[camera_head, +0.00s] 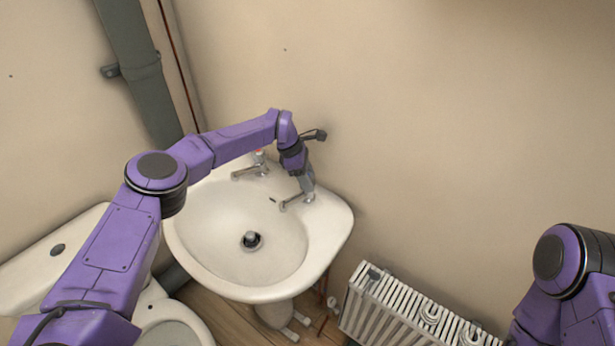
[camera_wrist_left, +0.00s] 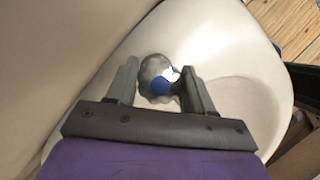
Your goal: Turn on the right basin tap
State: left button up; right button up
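The white basin (camera_head: 190,215) has two chrome taps at its back edge. The right tap (camera_head: 292,202) has its spout pointing over the bowl; its head is mostly hidden by my left gripper (camera_head: 306,183), which reaches down onto it from above. In the left wrist view the tap's round chrome head with a blue mark (camera_wrist_left: 159,86) sits between the two fingers of my left gripper (camera_wrist_left: 160,80). The fingers stand apart, one on each side of the head; I cannot tell whether they touch it. My right gripper is out of view.
The left tap (camera_head: 248,170), with a red mark, stands close to my left forearm. A plug or waste fitting (camera_head: 251,240) is in the bowl. A white radiator (camera_head: 385,312) is low on the right. A toilet (camera_head: 60,250) is at the left. The wall is close behind the basin.

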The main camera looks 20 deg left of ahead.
pick_arm(q)
jog(key=shift+f+n+b, duration=0.15)
jog(key=shift+n+b, duration=0.35)
jog(key=shift+b, duration=0.35)
jog(key=n+t+b, duration=0.1)
jog(key=n+b, duration=0.2)
jog(key=n+t+y+b, duration=0.1)
jog(key=n+b, duration=0.2)
jog(key=n+t+y+b, duration=0.1)
jog(key=n+b, duration=0.3)
jog(key=shift+y, duration=0.4)
jog(key=n+y+b, duration=0.1)
jog(key=n, duration=0.2)
jog(key=n+y+b, duration=0.1)
jog(key=n+b, duration=0.1)
jog(key=n, duration=0.1)
jog(key=shift+t, duration=0.3)
jog(key=n+y+b, duration=0.1)
jog(key=n, duration=0.2)
jog(key=shift+r, duration=0.2)
jog(key=shift+n+g+y+b, duration=0.3)
jog(key=shift+n+g+y, duration=0.25)
jog(key=shift+n, duration=0.85)
jog(key=shift+r+n, duration=0.1)
jog(key=shift+n, duration=0.2)
jog(key=o, duration=1)
